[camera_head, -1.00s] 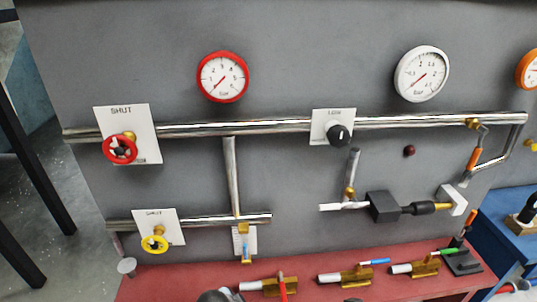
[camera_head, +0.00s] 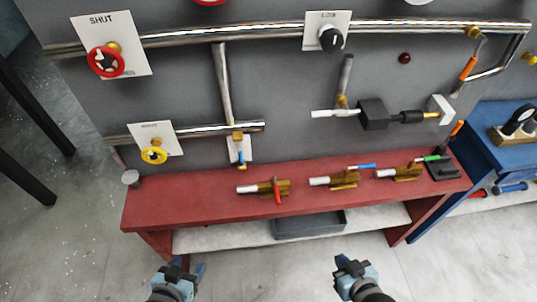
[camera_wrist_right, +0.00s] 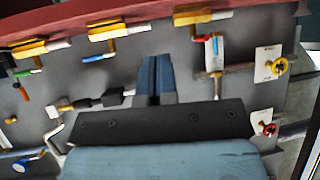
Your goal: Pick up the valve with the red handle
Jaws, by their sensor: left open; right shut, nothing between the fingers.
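The valve with the red handle (camera_head: 265,188) lies on the red bench (camera_head: 150,200), left of two similar valves. It has a brass body, a white pipe end and a red lever. In the right wrist view, it shows at the top (camera_wrist_right: 195,17), beyond my fingers. My left gripper (camera_head: 187,270) is open and empty, in front of the bench and below left of the valve. My right gripper (camera_head: 348,264) is shut and empty, in front of the bench and below right of the valve. Its closed fingers (camera_wrist_right: 156,80) show in the wrist view.
A blue-handled valve (camera_head: 342,181) and a green-handled valve (camera_head: 402,173) lie right of it on the bench. A black stand (camera_head: 443,168) is at the bench's right end. Pipes (camera_head: 225,90) run along the grey wall behind. A grey bin (camera_head: 310,224) sits on the lower shelf.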

